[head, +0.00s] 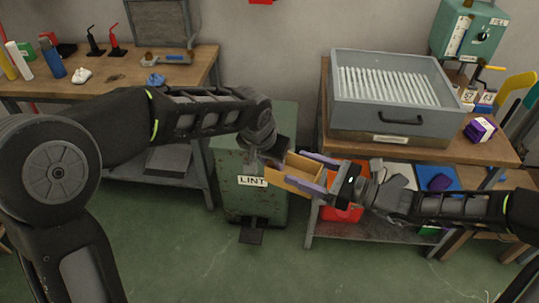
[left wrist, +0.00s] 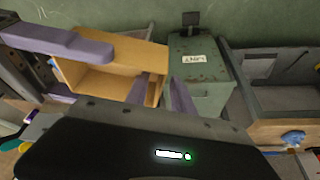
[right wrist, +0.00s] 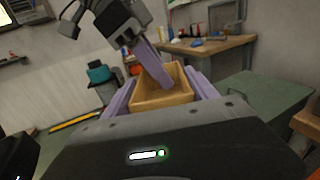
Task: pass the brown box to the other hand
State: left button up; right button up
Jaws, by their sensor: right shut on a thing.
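The brown box (head: 299,169) is a small open-topped tray held in the air in front of the lint bin. My right gripper (head: 306,172) is shut on it, with its purple fingers along two opposite sides, also clear in the right wrist view (right wrist: 162,92). My left gripper (head: 273,158) is at the box's far end. In the left wrist view, the fingers of my left gripper (left wrist: 162,95) stand apart with the box's end wall (left wrist: 156,90) between them. One finger reaches inside the box. Whether they touch the wall is unclear.
The green lint bin (head: 240,197) stands behind and below the box. A workbench with a grey metal tray (head: 350,120) is at right, with a red bin (head: 342,212) on its lower shelf. Another wooden bench (head: 190,72) is at left. Green floor is open in front.

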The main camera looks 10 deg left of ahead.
pick_arm(q)
grip_shut()
dwell(0.3)
dwell(0.3)
pick_arm(e)
jog(key=o, duration=1.4)
jog(key=v, duration=1.2)
